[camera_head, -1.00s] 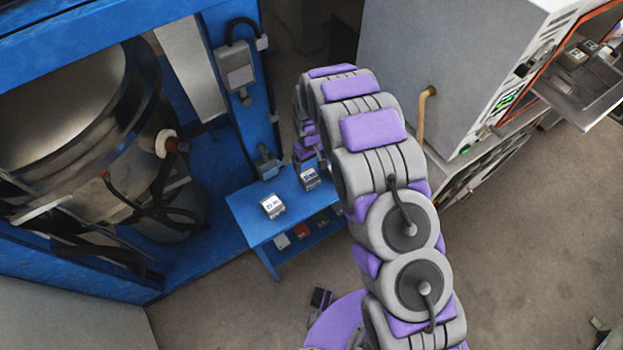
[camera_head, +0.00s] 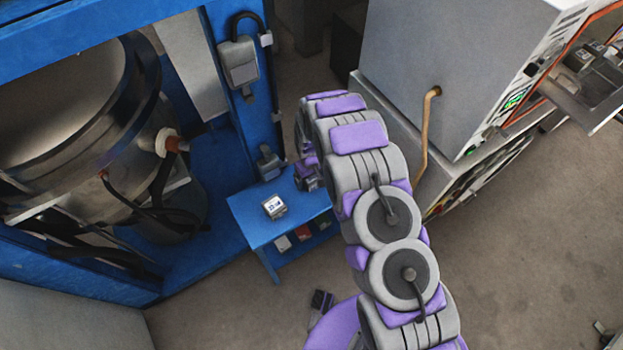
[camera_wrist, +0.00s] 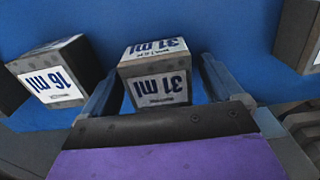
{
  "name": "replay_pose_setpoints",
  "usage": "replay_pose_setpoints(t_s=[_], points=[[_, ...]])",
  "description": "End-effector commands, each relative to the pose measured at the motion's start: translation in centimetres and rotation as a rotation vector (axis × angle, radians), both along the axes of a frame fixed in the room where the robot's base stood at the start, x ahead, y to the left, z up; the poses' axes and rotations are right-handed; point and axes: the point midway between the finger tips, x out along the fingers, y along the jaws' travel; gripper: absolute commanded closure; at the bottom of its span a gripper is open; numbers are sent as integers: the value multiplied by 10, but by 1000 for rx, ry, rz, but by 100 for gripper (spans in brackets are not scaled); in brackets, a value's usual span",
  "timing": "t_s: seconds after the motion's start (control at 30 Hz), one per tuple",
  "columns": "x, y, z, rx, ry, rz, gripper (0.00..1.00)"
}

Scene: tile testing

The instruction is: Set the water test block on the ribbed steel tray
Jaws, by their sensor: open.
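In the wrist view, a grey block labelled "31 ml" (camera_wrist: 157,80) sits on a blue surface between the fingers of my gripper (camera_wrist: 158,70). The fingers are open, one on each side; contact cannot be told. A block labelled "16 ml" (camera_wrist: 52,75) sits left of it. In the head view my gripper (camera_head: 308,180) is low over the right end of the small blue table (camera_head: 262,235), mostly behind my arm. One labelled block (camera_head: 274,207) shows on the table. A steel tray (camera_head: 598,105) juts from the machine at far right; its ribs cannot be made out.
Another grey block (camera_wrist: 299,38) is at the right of the wrist view. A blue frame with a steel vessel (camera_head: 75,110) stands left, a grey machine (camera_head: 450,75) right. Floor at lower right is mostly clear.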

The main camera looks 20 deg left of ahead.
Motion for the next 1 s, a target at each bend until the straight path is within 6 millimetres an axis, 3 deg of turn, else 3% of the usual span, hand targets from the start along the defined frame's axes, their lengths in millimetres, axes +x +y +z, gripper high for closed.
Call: replay_pose_setpoints(t_s=[0.07,0.8,1.0], points=[[0,0,0,0,0,0,12],[0,0,1,0,0,0,83],[0,-2,2,2,1,0,85]])
